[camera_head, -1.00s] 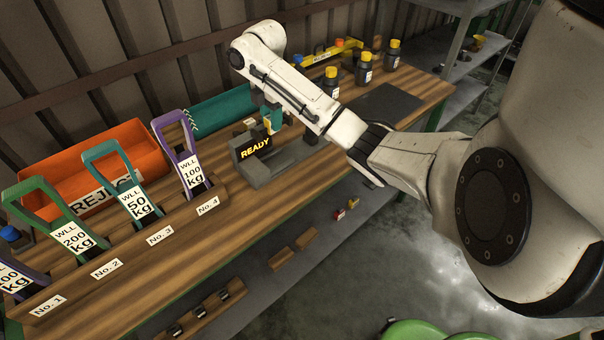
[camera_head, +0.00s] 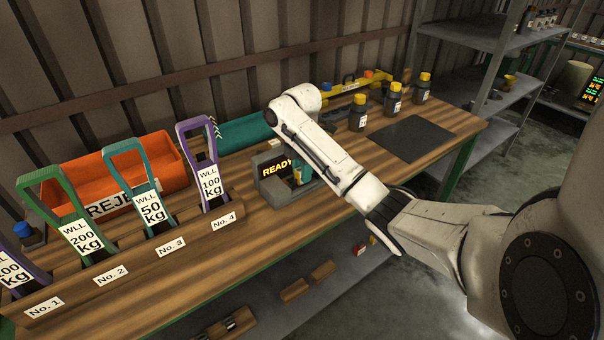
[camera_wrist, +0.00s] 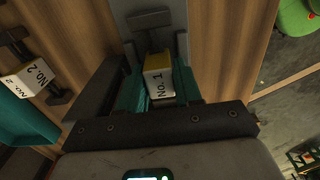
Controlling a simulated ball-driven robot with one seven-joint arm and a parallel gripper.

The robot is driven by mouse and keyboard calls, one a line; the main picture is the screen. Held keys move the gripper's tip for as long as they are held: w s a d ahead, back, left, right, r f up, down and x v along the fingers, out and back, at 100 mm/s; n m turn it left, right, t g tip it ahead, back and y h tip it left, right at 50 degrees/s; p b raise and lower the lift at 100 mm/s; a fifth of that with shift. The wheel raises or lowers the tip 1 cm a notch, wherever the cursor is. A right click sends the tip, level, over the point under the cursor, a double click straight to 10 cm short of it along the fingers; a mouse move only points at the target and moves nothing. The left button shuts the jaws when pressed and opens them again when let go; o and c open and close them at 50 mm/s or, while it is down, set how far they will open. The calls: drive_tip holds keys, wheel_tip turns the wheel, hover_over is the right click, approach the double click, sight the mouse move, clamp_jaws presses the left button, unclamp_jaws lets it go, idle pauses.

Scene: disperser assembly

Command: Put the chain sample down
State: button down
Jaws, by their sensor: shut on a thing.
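The chain sample shows in the wrist view as a yellow-topped piece with a white "No. 1" tag (camera_wrist: 159,84). My gripper (camera_wrist: 160,100) is shut on it, with one teal finger on each side. In the head view my gripper (camera_head: 301,172) is low at the grey tester with the lit "READY" display (camera_head: 277,167), partly hidden by my arm. In the wrist view a grey part of the tester (camera_wrist: 150,20) lies just beyond the sample. I cannot tell whether the sample touches the tester.
Several coloured WLL tags, one purple (camera_head: 209,175), stand in a wooden rack to the left. An orange reject bin (camera_head: 160,160) and teal tray (camera_head: 245,132) are behind. A No. 2 sample (camera_wrist: 28,78) lies left in the wrist view. A bare dark mat (camera_head: 412,138) is right.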

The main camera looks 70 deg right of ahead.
drive_tip(key=shift+f, duration=0.15)
drive_tip(key=c, duration=0.8)
unclamp_jaws()
drive_tip(key=shift+o, duration=0.2)
wheel_tip(320, 180, up, 12)
drive_tip(key=p, duration=0.6)
